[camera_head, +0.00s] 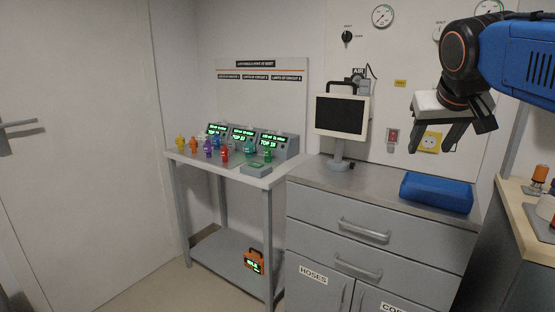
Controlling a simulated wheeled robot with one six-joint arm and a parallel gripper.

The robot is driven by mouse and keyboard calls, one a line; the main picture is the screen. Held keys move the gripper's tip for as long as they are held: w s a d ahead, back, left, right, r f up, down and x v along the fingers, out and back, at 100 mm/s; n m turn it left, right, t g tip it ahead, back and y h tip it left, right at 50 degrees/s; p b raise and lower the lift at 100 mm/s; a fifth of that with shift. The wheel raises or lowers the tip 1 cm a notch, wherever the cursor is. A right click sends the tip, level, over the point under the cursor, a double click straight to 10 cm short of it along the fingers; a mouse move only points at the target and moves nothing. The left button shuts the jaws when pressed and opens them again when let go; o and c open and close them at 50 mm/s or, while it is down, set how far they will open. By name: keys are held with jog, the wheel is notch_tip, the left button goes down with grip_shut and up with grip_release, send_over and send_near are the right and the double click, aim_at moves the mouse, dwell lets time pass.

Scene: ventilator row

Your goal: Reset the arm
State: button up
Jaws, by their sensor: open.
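My blue arm comes in from the upper right. My gripper (434,146) hangs from it in mid-air with its two dark fingers apart and nothing between them. It is in front of the back wall, above and a little in front of the metal counter (386,190). A blue box or folded bundle (437,192) lies on the counter below it, apart from the fingers. A monitor on a stand (341,116) is to the left of my gripper.
A grey side table (260,181) at the left carries several coloured small items and green-lit display units (243,135). An orange device (253,261) sits on its lower shelf. A wooden-topped bench (518,212) with small objects stands at the right. Floor at the lower left is clear.

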jog(key=s+a+f+g+y, duration=0.1)
jog(key=s+f, duration=0.5)
jog(key=f, duration=0.4)
jog(key=s+a+f+n+g, duration=0.1)
jog(key=s+a+f, duration=0.1)
jog(key=s+f, duration=0.5)
jog(key=s+a+f+g+y, duration=0.1)
jog(key=s+a+f, duration=0.1)
jog(key=s+f, duration=0.5)
notch_tip(320, 180, down, 7)
jog(key=shift+s+r+n+y, duration=0.2)
jog(key=shift+n+y, duration=0.1)
jog(key=shift+a, duration=0.1)
jog(key=shift+c, duration=0.6)
